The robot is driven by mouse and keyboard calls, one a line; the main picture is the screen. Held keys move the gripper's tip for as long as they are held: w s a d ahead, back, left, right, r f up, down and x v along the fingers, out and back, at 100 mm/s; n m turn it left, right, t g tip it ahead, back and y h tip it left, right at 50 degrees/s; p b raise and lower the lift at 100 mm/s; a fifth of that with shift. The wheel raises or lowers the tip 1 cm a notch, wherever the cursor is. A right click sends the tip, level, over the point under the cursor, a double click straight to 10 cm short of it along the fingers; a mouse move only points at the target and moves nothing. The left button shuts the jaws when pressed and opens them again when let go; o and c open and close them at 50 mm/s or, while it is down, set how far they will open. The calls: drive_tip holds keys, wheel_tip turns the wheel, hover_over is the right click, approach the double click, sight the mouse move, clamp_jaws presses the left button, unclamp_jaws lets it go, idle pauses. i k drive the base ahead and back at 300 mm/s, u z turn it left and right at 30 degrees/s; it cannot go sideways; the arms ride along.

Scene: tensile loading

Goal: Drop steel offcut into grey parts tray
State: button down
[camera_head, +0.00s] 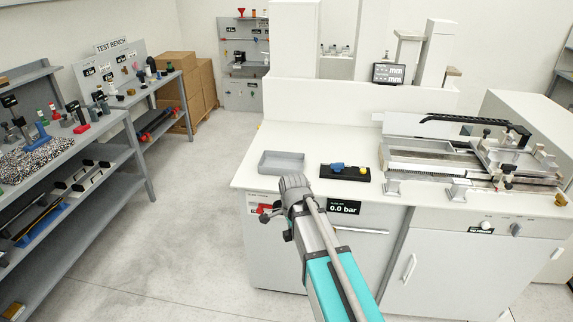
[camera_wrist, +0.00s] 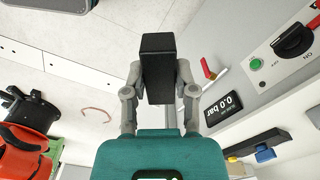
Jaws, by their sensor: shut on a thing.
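My gripper (camera_wrist: 158,70) shows in the wrist view, with its two grey fingers closed on either side of a dark, box-shaped block, which looks like the steel offcut (camera_wrist: 158,80). Only floor shows below the block, so it is held in the air in front of the bench. In the head view my arm hides the gripper and the block. The grey parts tray (camera_head: 282,163) is shallow and rectangular and lies on the white bench top near its front left corner, just beyond my wrist. Its visible inside looks empty.
A black holder (camera_head: 345,173) with blue and yellow pieces sits right of the tray. A pressure display (camera_head: 344,207) and a red-handled valve (camera_head: 265,209) are on the bench front. The test rig (camera_head: 470,160) stands further right. Bench top behind the tray is clear.

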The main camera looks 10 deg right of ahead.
sight(285, 167)
drive_tip(key=z, duration=0.05)
drive_tip(key=i, duration=0.95)
drive_tip(key=u, duration=0.05)
